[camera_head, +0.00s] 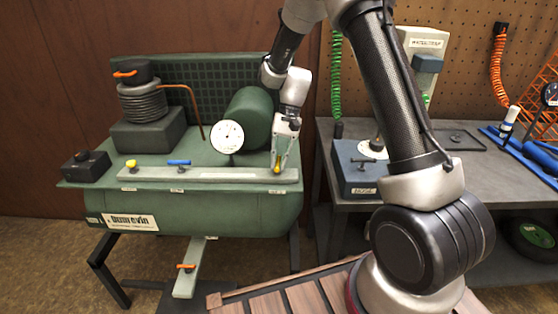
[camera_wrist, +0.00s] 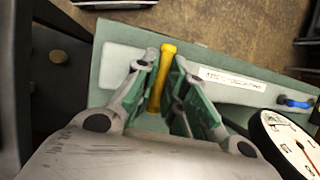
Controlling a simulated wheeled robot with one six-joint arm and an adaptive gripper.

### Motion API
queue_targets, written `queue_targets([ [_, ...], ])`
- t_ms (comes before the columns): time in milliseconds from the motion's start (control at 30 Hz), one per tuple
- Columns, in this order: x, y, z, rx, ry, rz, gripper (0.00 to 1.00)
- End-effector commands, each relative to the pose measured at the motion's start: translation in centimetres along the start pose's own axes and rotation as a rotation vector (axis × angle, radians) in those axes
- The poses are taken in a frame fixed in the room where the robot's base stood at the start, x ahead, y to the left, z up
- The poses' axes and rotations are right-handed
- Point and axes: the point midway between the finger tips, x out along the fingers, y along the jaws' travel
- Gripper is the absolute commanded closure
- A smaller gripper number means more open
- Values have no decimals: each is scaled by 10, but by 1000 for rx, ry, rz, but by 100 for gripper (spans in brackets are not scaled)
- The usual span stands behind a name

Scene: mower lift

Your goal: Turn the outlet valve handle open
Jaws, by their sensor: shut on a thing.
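My gripper (camera_head: 280,160) points down at the right end of the pale strip (camera_head: 225,175) on the green compressor. It is shut on a yellow valve handle (camera_head: 277,169). In the wrist view, the yellow handle (camera_wrist: 161,72) stands between the two green-padded fingers (camera_wrist: 164,64), its far end showing past the tips. The fingers hide part of the handle. A blue handle (camera_head: 179,162) and another yellow knob (camera_head: 131,163) sit farther left on the strip. The labels are too small to read, so I cannot tell by name which is the outlet valve.
A round white gauge (camera_head: 227,136) stands just left of my gripper, with a green cylinder (camera_head: 251,112) behind. An orange handle (camera_head: 187,267) is low in front. A grey bench (camera_head: 455,180) with a blue box (camera_head: 355,170) is at right.

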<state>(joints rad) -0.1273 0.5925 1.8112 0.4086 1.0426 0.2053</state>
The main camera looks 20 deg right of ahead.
Motion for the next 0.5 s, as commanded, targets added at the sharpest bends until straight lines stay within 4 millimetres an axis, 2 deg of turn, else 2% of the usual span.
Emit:
queue_targets([
  [500, -1, -2, -1, -77, -10, 28, 100],
])
